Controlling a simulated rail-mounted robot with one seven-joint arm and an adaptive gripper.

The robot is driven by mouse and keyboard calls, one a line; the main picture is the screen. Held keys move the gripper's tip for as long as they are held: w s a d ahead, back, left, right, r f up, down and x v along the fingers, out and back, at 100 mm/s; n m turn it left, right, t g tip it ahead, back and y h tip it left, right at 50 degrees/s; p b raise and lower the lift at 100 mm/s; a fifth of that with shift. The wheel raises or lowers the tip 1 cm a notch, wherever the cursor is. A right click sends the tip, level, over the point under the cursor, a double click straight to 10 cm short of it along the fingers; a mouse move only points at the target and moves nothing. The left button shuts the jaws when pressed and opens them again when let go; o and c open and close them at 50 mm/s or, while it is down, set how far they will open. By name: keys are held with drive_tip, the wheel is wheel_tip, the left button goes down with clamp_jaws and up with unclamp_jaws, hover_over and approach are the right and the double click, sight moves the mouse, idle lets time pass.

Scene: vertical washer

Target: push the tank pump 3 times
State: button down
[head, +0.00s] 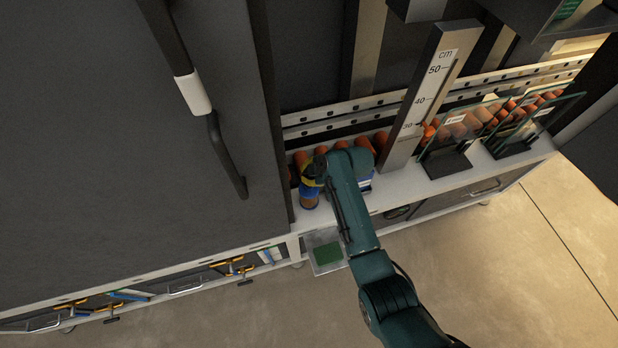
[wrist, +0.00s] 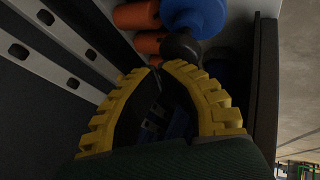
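My gripper (head: 312,176) is at the shelf front, left of the upright scale. In the wrist view its yellow ribbed fingers (wrist: 158,70) curve inward and their tips nearly meet, with nothing seen held between them. Just past the tips are a dark rounded knob (wrist: 181,48) and a blue round part (wrist: 195,14). Orange cylinders (wrist: 137,15) lie beside them. In the head view a blue cylinder with an orange-brown end (head: 309,198) shows just below my gripper. I cannot tell which part is the tank pump; my gripper and arm cover part of this spot.
A scale post marked in cm (head: 431,92) stands right of my arm. Glass-sided holders (head: 463,135) stand farther right on the white shelf. A large dark door with a handle (head: 193,92) fills the left. A small tray with a green pad (head: 327,253) juts out below.

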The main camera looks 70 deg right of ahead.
drive_tip(key=shift+f+b, duration=0.3)
drive_tip(key=shift+f, duration=0.25)
idle(0.4)
drive_tip(key=shift+r+p, duration=1.4)
drive_tip(key=shift+r, duration=0.35)
drive_tip(key=shift+r, duration=0.1)
wheel_tip(320, 180, up, 5)
drive_tip(key=p, duration=0.4)
drive_tip(key=c, duration=1.8)
unclamp_jaws()
clamp_jaws()
